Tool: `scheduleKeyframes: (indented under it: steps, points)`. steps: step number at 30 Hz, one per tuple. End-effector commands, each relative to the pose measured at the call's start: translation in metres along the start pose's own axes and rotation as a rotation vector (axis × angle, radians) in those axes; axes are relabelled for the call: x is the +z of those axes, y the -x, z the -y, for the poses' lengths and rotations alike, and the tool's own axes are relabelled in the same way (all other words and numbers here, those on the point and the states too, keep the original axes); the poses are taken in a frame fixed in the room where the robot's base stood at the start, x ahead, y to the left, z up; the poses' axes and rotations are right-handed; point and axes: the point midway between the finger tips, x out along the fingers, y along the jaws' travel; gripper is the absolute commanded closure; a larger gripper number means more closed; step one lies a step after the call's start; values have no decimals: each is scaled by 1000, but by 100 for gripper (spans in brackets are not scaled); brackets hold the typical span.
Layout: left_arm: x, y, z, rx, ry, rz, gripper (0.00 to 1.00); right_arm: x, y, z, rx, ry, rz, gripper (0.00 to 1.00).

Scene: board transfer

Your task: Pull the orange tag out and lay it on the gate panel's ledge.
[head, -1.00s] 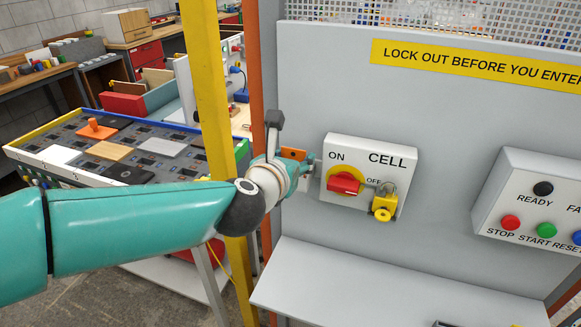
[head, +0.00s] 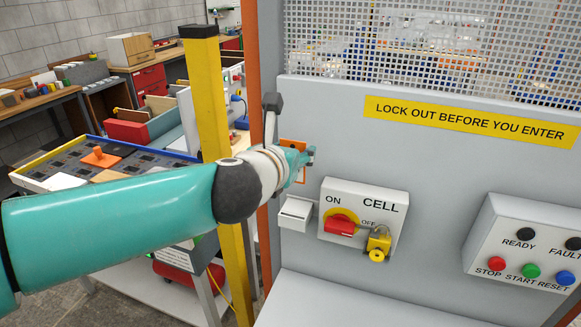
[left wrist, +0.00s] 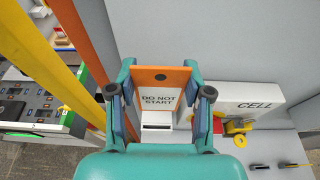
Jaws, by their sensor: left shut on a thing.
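The orange tag (left wrist: 160,76) has an orange frame, a hole at the top and a white face reading "DO NOT START". My left gripper (left wrist: 160,95) is shut on it, with a finger at each side edge. In the head view the tag (head: 300,179) is partly hidden behind my left gripper (head: 303,160). It appears raised above the white tag holder (head: 295,213) on the panel; the holder also shows in the left wrist view (left wrist: 157,121). The gate panel (head: 340,130) has a pale ledge (head: 350,303) along its bottom. My right gripper is not in view.
The CELL switch box (head: 390,216), with a red handle and yellow padlock (head: 377,245), stands right of the holder. A button box (head: 530,245) is further right. A yellow post (head: 207,100) is close to my left arm. The visible ledge is clear in the head view.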

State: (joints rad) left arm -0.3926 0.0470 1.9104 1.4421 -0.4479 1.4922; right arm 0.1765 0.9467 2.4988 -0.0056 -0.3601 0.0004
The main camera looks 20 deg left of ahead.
Motion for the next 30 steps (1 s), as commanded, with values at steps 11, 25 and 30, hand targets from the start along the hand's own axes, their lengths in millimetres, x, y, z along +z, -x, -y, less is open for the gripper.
scheduleKeyframes:
  steps: [11,25,30]
  points:
    - [66,20,0,2,3,3,66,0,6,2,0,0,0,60]
    - [90,28,-1,3,-1,0,66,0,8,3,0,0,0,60]
    - [95,29,0,2,-1,0,66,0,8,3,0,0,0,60]
